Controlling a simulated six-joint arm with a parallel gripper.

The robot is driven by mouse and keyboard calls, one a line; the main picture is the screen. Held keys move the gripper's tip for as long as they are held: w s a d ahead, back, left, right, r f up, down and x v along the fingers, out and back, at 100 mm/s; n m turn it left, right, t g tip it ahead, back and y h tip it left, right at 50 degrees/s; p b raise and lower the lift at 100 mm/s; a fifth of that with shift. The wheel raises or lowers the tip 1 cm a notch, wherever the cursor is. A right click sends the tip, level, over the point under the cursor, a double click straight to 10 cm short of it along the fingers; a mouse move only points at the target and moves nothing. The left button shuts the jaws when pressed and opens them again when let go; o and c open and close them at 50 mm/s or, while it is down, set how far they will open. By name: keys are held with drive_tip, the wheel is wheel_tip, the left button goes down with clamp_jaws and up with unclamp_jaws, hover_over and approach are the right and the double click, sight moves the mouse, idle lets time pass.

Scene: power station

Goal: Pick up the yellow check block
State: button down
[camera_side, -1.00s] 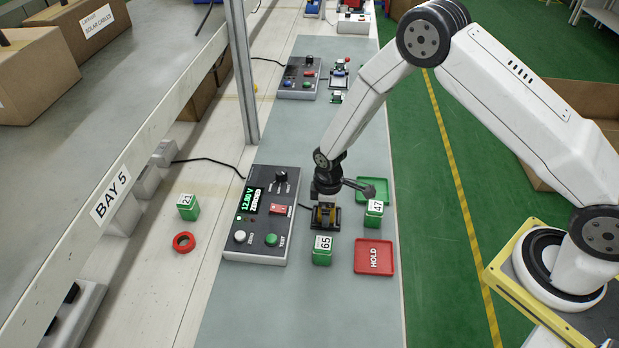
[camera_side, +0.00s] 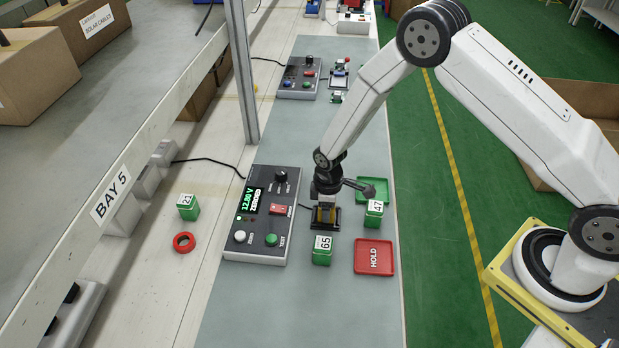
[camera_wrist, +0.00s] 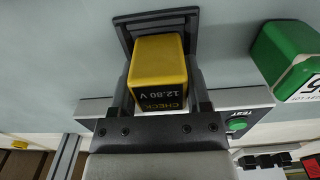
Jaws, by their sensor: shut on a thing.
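The yellow check block (camera_wrist: 158,73) fills the space between my gripper's fingers in the wrist view. Its label reads CHECK 12.80 V. My gripper (camera_side: 325,217) points down and is shut on the block, with a finger on each side of it. The block sits at a black cradle (camera_wrist: 126,36), which shows beside and behind it in the wrist view. In the side view only a little of the yellow block (camera_side: 325,215) shows between the fingers. I cannot tell whether the block is clear of the cradle.
A meter box (camera_side: 262,215) reading 12.80 V and ZEROED stands left of my gripper. Green blocks marked 65 (camera_side: 322,251) and 47 (camera_side: 374,213) stand close by. A red HOLD tray (camera_side: 358,267) and a green tray (camera_side: 382,184) lie to the right.

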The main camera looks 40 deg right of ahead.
drive_tip(key=shift+r, duration=0.1)
drive_tip(key=shift+r, duration=1.05)
drive_tip(key=s+d+r, duration=0.1)
drive_tip(key=s+r, duration=0.9)
drive_tip(key=s, duration=0.4)
drive_tip(key=shift+d+r, duration=0.35)
drive_tip(key=shift+d, duration=0.05)
drive_tip(key=shift+w, duration=0.1)
drive_tip(key=w+d, duration=0.6)
drive_tip(key=w, duration=0.2)
drive_tip(key=shift+d+f, duration=0.15)
drive_tip(key=shift+f, duration=0.05)
drive_tip(key=shift+w, duration=0.15)
